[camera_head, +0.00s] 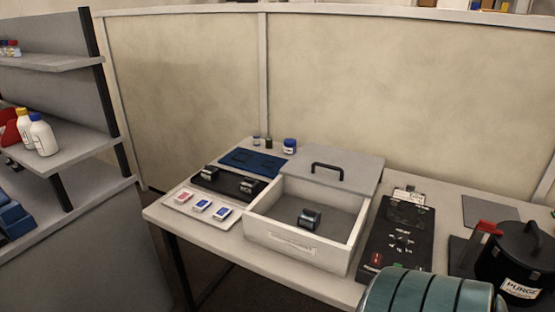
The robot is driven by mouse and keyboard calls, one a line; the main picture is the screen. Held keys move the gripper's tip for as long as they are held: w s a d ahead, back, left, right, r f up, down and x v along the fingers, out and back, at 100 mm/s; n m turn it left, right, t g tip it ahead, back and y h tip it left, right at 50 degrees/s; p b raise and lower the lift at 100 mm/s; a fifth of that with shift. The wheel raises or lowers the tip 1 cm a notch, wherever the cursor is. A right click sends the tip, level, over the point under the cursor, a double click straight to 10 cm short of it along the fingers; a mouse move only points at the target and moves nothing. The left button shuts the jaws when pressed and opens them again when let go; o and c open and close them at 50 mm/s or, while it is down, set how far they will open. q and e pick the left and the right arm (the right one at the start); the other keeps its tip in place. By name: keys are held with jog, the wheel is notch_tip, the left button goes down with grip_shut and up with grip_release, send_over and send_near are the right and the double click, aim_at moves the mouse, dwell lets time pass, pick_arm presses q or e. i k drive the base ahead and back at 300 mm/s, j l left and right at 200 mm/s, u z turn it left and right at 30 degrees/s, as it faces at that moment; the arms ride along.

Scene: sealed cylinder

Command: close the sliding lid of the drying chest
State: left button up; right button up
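The drying chest (293,243) is a white open-topped box with a label on its front wall, standing at the middle of the table. Its grey sliding lid (350,166) with a black bar handle (327,168) lies at the back of the chest. The lid leaves the front of the chest open and covers at most its rear part. Inside the chest, a small dark cylinder (310,218) lies on the grey floor. Neither of my grippers is visible in the head view.
Left of the chest are a tray with small boxes (201,206), a black holder (228,183) and a blue mat (251,162). A black control panel (398,236) stands close on the right. A black pot labelled PURGE (520,257) is farther right.

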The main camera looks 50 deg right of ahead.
aim_at(358, 175)
jog(key=z, duration=1.5)
